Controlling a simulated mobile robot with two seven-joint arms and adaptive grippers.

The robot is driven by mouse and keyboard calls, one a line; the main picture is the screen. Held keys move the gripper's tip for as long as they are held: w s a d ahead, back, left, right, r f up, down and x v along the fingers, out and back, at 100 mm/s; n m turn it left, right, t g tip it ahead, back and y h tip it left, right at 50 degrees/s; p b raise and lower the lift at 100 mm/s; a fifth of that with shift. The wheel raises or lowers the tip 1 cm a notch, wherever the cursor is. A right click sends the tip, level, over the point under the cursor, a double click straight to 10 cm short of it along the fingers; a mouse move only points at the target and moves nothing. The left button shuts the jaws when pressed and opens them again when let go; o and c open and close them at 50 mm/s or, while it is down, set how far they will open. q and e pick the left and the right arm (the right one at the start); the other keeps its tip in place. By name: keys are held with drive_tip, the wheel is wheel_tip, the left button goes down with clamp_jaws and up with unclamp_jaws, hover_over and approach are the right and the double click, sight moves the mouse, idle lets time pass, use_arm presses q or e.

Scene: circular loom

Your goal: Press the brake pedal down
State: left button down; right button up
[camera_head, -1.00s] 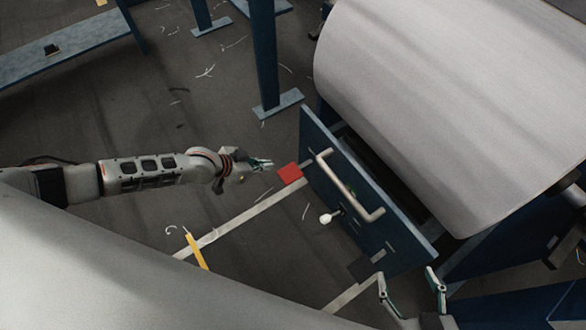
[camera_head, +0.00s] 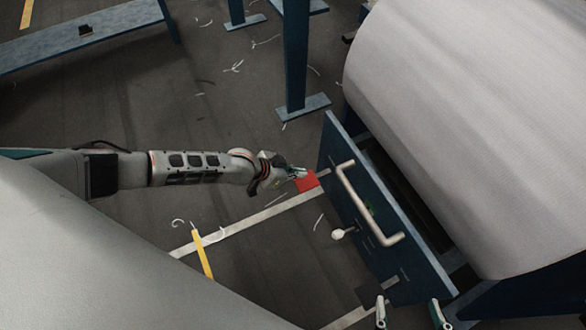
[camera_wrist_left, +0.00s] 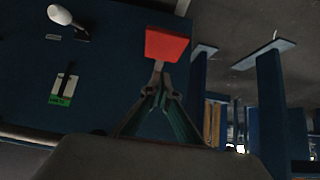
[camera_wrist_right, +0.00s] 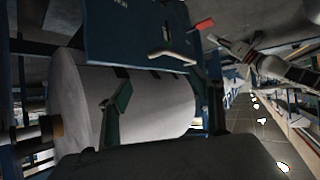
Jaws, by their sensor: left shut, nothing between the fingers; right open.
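The red brake pedal (camera_head: 307,182) sticks out from the left side of the blue panel (camera_head: 375,220) in the head view. My left gripper (camera_head: 302,173) is shut and empty, its fingertips at the pedal. In the left wrist view the red pedal (camera_wrist_left: 167,45) lies just past the closed fingertips (camera_wrist_left: 160,80); I cannot tell whether they touch. The pedal also shows in the right wrist view (camera_wrist_right: 204,25). My right gripper (camera_head: 410,312) is open and empty near the panel's lower right end, at the bottom of the head view.
The panel carries a metal handle (camera_head: 372,205) and a white-knobbed lever (camera_head: 339,234). A large pale roll (camera_head: 470,130) lies behind it. A blue post (camera_head: 296,60) stands on the floor beyond the pedal. A yellow strip (camera_head: 202,255) and thread scraps lie on the floor.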

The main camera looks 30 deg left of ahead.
sight(309, 179)
use_arm(q)
drive_tip(key=f, duration=0.1)
drive_tip(key=f+b, duration=0.1)
drive_tip(key=f, duration=0.2)
drive_tip(key=shift+w+d+f, duration=0.15)
drive_tip(key=shift+d, duration=0.1)
drive_tip(key=shift+w+f+b, duration=0.15)
drive_tip(key=shift+f+b, duration=0.1)
drive_tip(key=shift+b, duration=0.05)
drive_tip(key=shift+w, duration=0.1)
drive_tip(key=shift+r, duration=0.1)
use_arm(e)
drive_tip(key=shift+m+t+y, duration=0.3)
drive_tip(key=shift+m+t, duration=0.1)
drive_tip(key=w+a+r, duration=0.2)
drive_tip(key=shift+a+r, duration=0.1)
drive_tip(key=shift+r, duration=0.3)
drive_tip(key=shift+s+f, duration=0.15)
